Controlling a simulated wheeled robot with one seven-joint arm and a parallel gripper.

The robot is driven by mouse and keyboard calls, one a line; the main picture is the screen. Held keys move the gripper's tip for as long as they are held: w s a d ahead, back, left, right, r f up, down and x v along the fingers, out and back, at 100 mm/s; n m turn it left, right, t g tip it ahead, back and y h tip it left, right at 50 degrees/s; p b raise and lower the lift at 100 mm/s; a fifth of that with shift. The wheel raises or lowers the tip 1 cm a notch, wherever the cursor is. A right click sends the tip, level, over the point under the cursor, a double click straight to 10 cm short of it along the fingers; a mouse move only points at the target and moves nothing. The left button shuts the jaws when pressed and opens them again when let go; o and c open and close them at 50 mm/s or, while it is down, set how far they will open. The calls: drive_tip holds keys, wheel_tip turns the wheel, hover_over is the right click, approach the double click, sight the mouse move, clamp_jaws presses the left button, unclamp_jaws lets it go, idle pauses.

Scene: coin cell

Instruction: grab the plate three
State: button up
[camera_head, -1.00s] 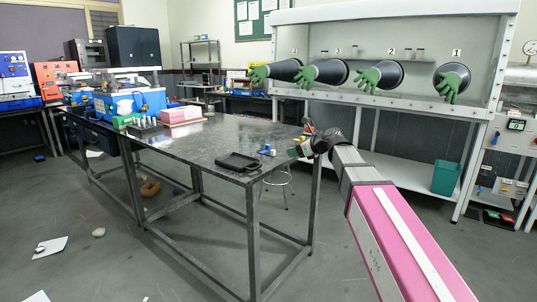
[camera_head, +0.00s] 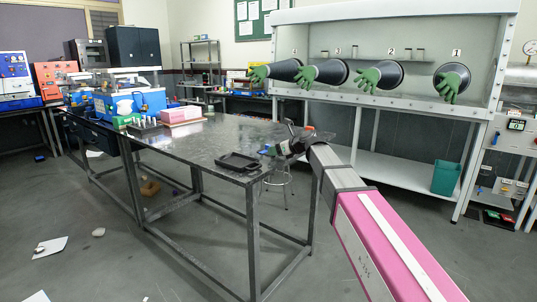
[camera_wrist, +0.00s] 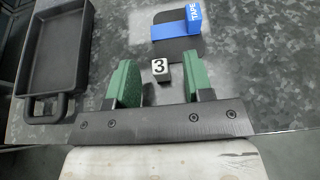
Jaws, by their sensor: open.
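A small block with a black "3" on a white face (camera_wrist: 160,66) lies on the dark speckled table in the wrist view. It sits between the green fingers of my gripper (camera_wrist: 157,75), nearer the left finger's tip than the right palm side, and I see no clear contact. My gripper is open. In the head view my gripper (camera_head: 272,152) is low over the table's right corner, and the block is not distinguishable there.
A black tray with a handle (camera_wrist: 55,52) lies left of my gripper; it also shows in the head view (camera_head: 238,161). The table's near edge (camera_wrist: 285,127) runs close below my gripper. A stool (camera_head: 277,180) stands beneath. The table right of the block is clear.

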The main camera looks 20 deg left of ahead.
drive_tip(key=shift+w+a+f, duration=0.25)
drive_tip(key=shift+a, duration=0.4)
clamp_jaws()
drive_tip(key=shift+r, duration=0.15)
